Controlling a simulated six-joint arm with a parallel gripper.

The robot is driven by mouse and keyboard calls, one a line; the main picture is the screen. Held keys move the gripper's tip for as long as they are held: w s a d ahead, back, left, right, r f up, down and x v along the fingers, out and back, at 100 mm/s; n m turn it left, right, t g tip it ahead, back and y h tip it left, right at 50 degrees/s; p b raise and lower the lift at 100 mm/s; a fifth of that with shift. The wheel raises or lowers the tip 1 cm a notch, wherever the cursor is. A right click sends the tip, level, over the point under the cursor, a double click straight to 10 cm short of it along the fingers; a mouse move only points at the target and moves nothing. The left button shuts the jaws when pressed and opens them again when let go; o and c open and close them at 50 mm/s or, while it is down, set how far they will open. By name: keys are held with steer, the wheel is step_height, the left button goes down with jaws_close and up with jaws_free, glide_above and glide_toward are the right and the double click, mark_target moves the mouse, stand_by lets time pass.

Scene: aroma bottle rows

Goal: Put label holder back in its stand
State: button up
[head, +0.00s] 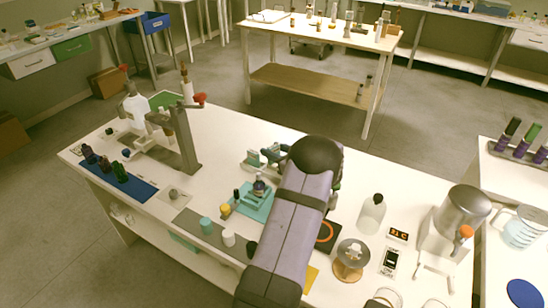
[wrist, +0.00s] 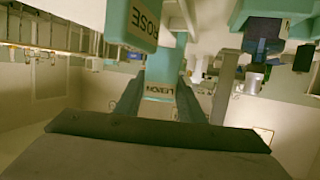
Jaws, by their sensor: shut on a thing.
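In the wrist view, my gripper (wrist: 160,84) is shut on a teal label holder (wrist: 159,96). Its pale label seems to read LEMON, and its far end is hard to make out. Another teal piece (wrist: 142,24), with a label reading ROSE, is close by at the upper left of the held one. In the head view, my purple arm hides most of the gripper and the held holder. Small pale grey-green pieces (head: 254,160) show just left of the arm. I cannot tell which piece is the stand.
A teal platform (head: 251,206) with a small bottle stands left of my arm. Yellow, teal and white jars line a grey mat (head: 190,219). A white bottle (head: 372,213), a wooden-based dish (head: 350,259) and a metal pot (head: 462,211) stand to the right.

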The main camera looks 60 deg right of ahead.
steer(key=shift+f, duration=1.5)
steer(key=shift+f, duration=0.15)
steer(key=o, duration=1.1)
steer(key=shift+r, duration=0.3)
steer(key=shift+s, duration=0.4)
steer(key=b+v, duration=0.1)
steer(key=v, duration=1)
steer(key=shift+a, duration=0.25)
